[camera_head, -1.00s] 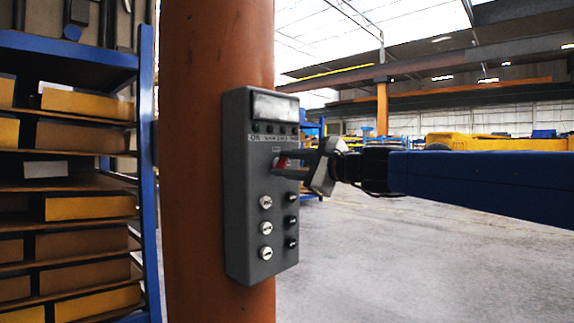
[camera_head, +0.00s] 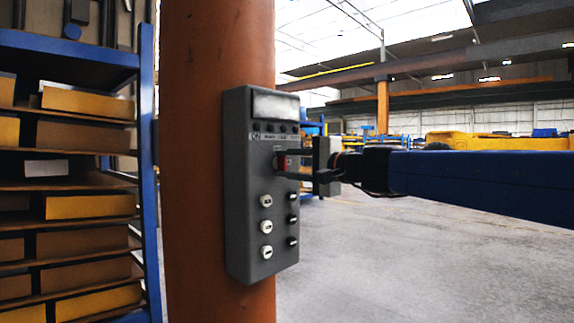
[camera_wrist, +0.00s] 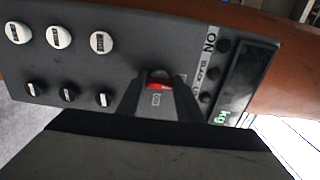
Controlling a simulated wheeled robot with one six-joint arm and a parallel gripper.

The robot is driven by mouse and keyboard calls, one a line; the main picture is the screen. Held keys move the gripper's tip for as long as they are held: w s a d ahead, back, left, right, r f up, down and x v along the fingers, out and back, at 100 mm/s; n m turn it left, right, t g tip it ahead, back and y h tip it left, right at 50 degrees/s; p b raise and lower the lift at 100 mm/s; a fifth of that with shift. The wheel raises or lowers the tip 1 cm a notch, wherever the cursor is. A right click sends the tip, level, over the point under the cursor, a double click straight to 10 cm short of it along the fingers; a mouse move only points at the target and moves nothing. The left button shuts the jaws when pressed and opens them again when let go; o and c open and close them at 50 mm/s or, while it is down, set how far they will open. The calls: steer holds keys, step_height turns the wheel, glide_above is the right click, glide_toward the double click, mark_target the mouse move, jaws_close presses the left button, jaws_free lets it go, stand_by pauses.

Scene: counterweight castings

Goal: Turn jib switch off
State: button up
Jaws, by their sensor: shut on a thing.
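A grey control box (camera_head: 240,200) is fixed upright on an orange column. The red jib switch (camera_head: 281,163) sits in the upper part of its front face, under the row marked ON. My gripper (camera_head: 285,164) reaches in from the right, its fingers at the box face and shut on the switch. In the wrist view the red switch (camera_wrist: 159,82) shows between the dark fingertips (camera_wrist: 158,90), partly hidden by them. A small label lies beside it.
White knobs (camera_head: 266,226) and black knobs (camera_head: 292,219) sit on the box below the switch. The orange column (camera_head: 190,150) stands behind. A blue shelf rack (camera_head: 148,180) with yellow bins is at left. Open floor (camera_head: 430,250) lies at right.

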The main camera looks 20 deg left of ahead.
steer(key=shift+f, duration=0.1)
stand_by(0.3)
steer(key=o, duration=1.1)
steer(key=v, duration=1.7)
steer(key=shift+d, duration=0.25)
steer(key=s+d+f+n+h, duration=0.1)
steer(key=s+d+f+h, duration=0.4)
steer(key=d+f, duration=0.8)
steer(key=s+d+f+n+g+h, duration=0.1)
steer(key=s+d+f+n+h, duration=0.1)
steer(key=s+d+f+h, duration=0.4)
steer(key=s+d+f+n+g+h, duration=0.1)
steer(key=s+d+f+h, duration=0.4)
steer(key=s+d+f, duration=0.6)
steer(key=shift+s+d+f+h, duration=0.15)
steer(key=shift+d+f, duration=1.4)
steer(key=shift+f, duration=0.85)
steer(key=shift+s+d+f+h, duration=0.1)
steer(key=shift+d+f, duration=1.45)
steer(key=shift+f, duration=0.85)
steer(key=shift+s+d+f+h, duration=0.15)
steer(key=shift+d+f, duration=1.35)
steer(key=shift+f, duration=0.9)
